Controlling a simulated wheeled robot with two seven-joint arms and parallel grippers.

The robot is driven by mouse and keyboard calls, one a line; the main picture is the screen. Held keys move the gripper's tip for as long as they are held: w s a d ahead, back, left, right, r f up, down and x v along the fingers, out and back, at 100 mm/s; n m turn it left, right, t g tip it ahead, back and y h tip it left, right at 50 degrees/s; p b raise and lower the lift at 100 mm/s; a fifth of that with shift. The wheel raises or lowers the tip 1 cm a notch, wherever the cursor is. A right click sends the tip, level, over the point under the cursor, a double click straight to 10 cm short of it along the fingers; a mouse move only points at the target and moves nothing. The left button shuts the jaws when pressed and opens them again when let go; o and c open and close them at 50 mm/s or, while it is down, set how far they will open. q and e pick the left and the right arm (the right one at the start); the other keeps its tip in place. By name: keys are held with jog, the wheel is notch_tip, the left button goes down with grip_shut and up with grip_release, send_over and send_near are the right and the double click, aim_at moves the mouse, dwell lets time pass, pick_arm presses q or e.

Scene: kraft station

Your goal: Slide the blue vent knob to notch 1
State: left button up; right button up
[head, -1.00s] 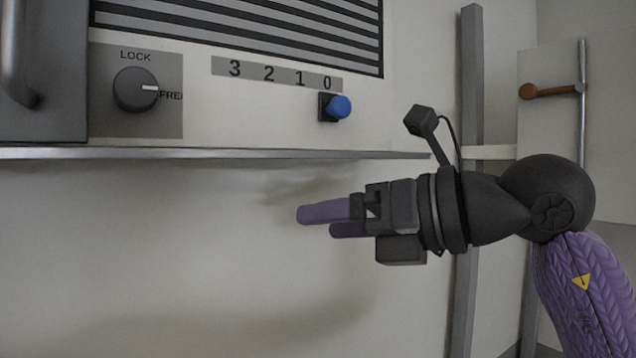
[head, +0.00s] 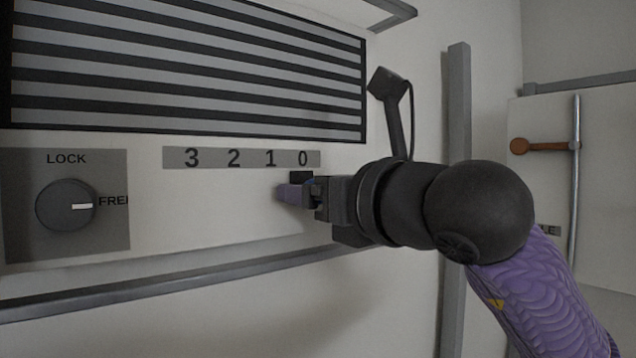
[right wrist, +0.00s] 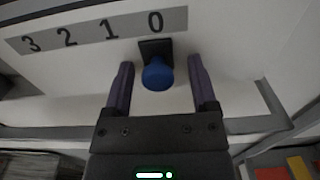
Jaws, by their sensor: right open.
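The blue vent knob (right wrist: 157,74) sits on its dark slider base (right wrist: 155,48) below the 0 on the number strip (right wrist: 103,31). In the right wrist view my right gripper (right wrist: 160,78) is open, with one purple finger on each side of the knob and a gap on both sides. In the head view my right gripper (head: 287,192) is in front of the knob and hides nearly all of it; the dark base (head: 301,177) shows just above the fingers. The strip (head: 241,158) reads 3, 2, 1, 0 from left to right. My left gripper is not in view.
A lock dial (head: 65,206) is left of the strip, its pointer toward FREE. A striped vent grille (head: 190,65) is above the strip. A metal ledge (head: 190,281) runs below the panel. A grey post (head: 456,200) stands to the right.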

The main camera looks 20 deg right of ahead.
jog(key=shift+w+a, duration=0.1)
jog(key=shift+w, duration=0.1)
jog(key=c, duration=0.4)
grip_shut()
dwell(0.7)
